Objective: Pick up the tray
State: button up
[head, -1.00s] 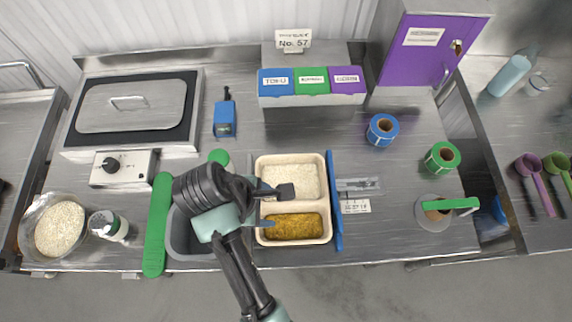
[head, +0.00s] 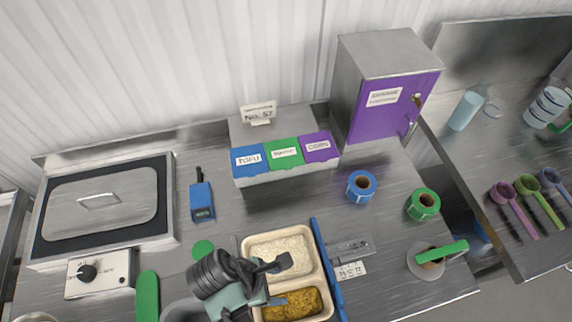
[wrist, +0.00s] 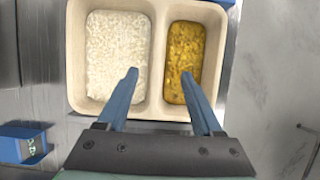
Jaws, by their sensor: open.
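The tray (head: 317,254) is a beige two-compartment tray on the steel counter. One compartment holds white rice and the other a yellow-brown food. It also shows at the top of the wrist view (wrist: 155,55), with its near rim uncovered in part. Nothing is held. Whether the fingers touch the tray, I cannot tell.
A blue bar (head: 328,272) lies along the tray's right side. A green strip (head: 147,297) and a dark bin are at the left.

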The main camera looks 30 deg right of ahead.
aim_at(284, 283)
jog(key=x, duration=0.3)
jog(key=p+x, duration=0.1)
jog(key=x, duration=0.1)
jog(key=shift+w+d, duration=0.2)
grip_shut()
